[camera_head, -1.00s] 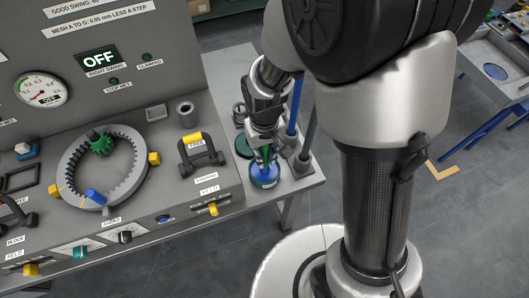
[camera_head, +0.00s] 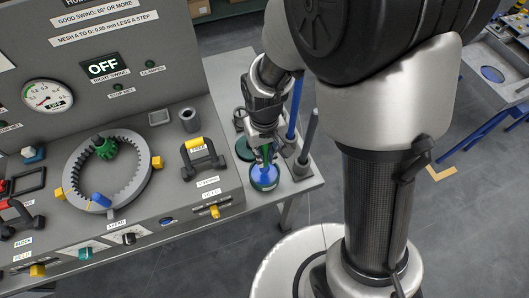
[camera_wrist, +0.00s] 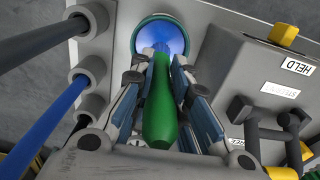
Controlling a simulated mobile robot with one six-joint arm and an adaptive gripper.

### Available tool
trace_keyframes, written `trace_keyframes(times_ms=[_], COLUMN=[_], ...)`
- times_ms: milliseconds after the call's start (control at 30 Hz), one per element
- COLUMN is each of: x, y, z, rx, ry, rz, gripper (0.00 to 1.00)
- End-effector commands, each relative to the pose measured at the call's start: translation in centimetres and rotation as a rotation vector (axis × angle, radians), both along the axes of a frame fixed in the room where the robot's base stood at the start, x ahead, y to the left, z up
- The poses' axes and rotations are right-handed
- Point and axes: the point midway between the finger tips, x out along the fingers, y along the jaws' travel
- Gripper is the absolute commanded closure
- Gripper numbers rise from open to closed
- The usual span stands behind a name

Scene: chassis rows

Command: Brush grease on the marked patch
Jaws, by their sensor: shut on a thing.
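My gripper (camera_wrist: 160,85) is shut on a green-handled brush (camera_wrist: 160,110). In the wrist view the brush points away from me into a round pot of blue grease (camera_wrist: 165,35), and its tip is hidden or blends with the blue. In the head view my gripper (camera_head: 265,145) is just above the pot (camera_head: 264,183) at the bench's right end. I cannot make out the marked patch for certain.
Another dark green round pot or lid (camera_head: 243,148) is behind the grease pot. Upright blue (camera_head: 294,108) and grey rods (camera_head: 309,135) stand to its right. A black handle with a yellow grip (camera_head: 196,145) rises between pot and ring.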

Motion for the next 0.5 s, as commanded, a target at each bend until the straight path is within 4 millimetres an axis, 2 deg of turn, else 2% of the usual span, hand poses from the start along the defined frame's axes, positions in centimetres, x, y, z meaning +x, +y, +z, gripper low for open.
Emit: trace_keyframes(times_ms=[100, 500], x=[0.0, 0.0], y=[0.0, 0.0], z=[1.3, 4.2], rx=[0.0, 0.0], ry=[-0.001, -0.001], rz=[0.0, 0.0], gripper=[1.0, 1.0])
